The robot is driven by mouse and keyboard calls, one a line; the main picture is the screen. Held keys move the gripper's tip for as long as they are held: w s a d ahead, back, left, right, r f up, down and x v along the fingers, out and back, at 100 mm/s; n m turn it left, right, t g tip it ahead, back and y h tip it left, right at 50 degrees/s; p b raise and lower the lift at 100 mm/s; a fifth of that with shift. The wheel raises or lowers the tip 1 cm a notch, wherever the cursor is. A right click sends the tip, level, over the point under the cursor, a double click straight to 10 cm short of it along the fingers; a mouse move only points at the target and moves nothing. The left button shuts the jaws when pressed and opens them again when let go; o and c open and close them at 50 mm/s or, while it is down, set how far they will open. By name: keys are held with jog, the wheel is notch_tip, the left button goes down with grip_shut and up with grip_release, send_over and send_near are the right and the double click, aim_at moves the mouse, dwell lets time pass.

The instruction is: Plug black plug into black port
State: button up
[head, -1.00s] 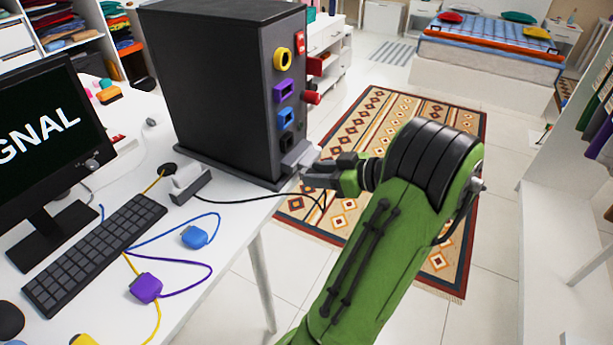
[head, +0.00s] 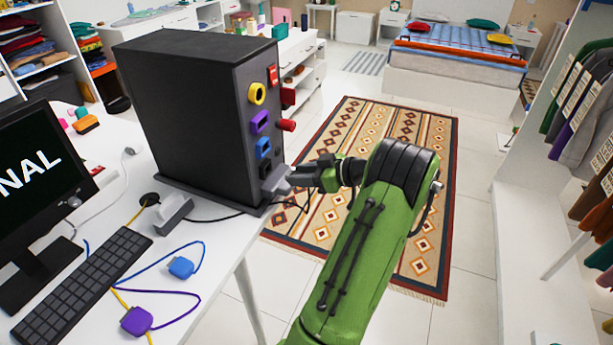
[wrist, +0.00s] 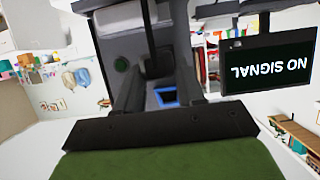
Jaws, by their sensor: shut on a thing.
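The black computer tower (head: 190,115) stands on the white desk. The black port (head: 266,169) is lowest in its front column, below the blue port (head: 263,147); the blue port also shows in the wrist view (wrist: 168,96). My gripper (head: 275,183) is at the tower front, just below and right of the black port, and is shut on the black plug. I cannot tell whether the plug touches the port.
A red knob (head: 286,125) sticks out of the tower above my gripper. A blue plug (head: 181,267) and a purple plug (head: 136,320) lie on the desk near the keyboard (head: 85,285). A monitor (head: 40,190) stands at left. Open floor with a rug (head: 400,150) lies at right.

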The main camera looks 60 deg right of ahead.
aim_at(289, 173)
jog(key=shift+w+b, duration=0.4)
jog(key=shift+w, duration=1.55)
jog(key=shift+b, duration=0.55)
jog(key=shift+w+a, duration=0.1)
jog(key=shift+w, duration=1.25)
jog(key=o, duration=1.1)
jog(key=shift+w, duration=0.1)
jog(key=p+v, duration=0.3)
jog(key=v, duration=1.2)
jog(key=shift+s+r, duration=0.2)
jog(key=shift+s, duration=0.15)
jog(key=shift+w, duration=0.15)
